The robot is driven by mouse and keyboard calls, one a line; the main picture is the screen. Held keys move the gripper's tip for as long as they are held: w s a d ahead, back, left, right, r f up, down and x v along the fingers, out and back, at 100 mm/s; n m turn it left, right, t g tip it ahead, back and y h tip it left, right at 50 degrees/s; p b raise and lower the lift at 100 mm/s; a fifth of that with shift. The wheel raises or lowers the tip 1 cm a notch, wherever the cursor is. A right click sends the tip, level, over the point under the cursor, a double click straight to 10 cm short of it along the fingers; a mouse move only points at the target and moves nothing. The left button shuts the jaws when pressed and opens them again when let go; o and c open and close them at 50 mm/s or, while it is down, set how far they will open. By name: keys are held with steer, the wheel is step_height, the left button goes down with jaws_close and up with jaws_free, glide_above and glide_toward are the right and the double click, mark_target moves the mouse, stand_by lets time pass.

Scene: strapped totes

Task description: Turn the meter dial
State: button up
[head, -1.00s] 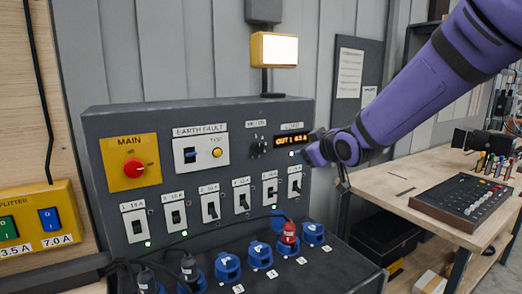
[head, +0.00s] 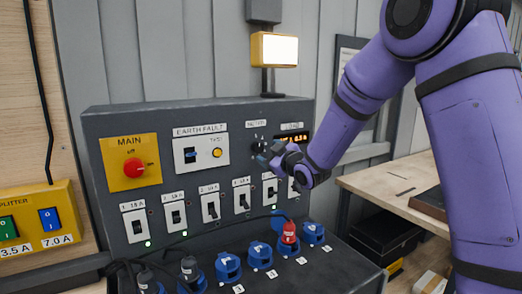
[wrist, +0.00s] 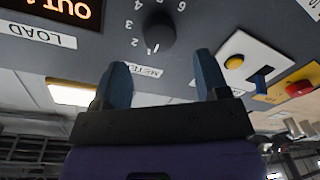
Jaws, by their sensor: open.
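The meter dial (wrist: 160,32) is a dark round knob on the grey panel. Numbers run around it, and its white pointer mark lies near the 1 in the upside-down wrist view. In the head view the dial (head: 258,146) is partly hidden by my gripper (head: 264,160). In the wrist view my gripper (wrist: 162,66) is open and empty. Its two blue-grey fingers stand on either side of the dial's line, with the fingertips just short of the knob. I cannot tell the exact gap to the panel.
The load display (wrist: 55,12) sits beside the dial. The earth fault plate (head: 201,149) and main switch (head: 132,163) are to the left. Breaker switches (head: 210,205) line the panel below, with blue sockets (head: 228,266) on the ledge. A workbench (head: 390,188) stands at right.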

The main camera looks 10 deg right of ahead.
mark_target(260, 148)
steer(key=shift+x, duration=2.7)
steer(key=shift+c, duration=0.2)
steer(key=c, duration=0.9)
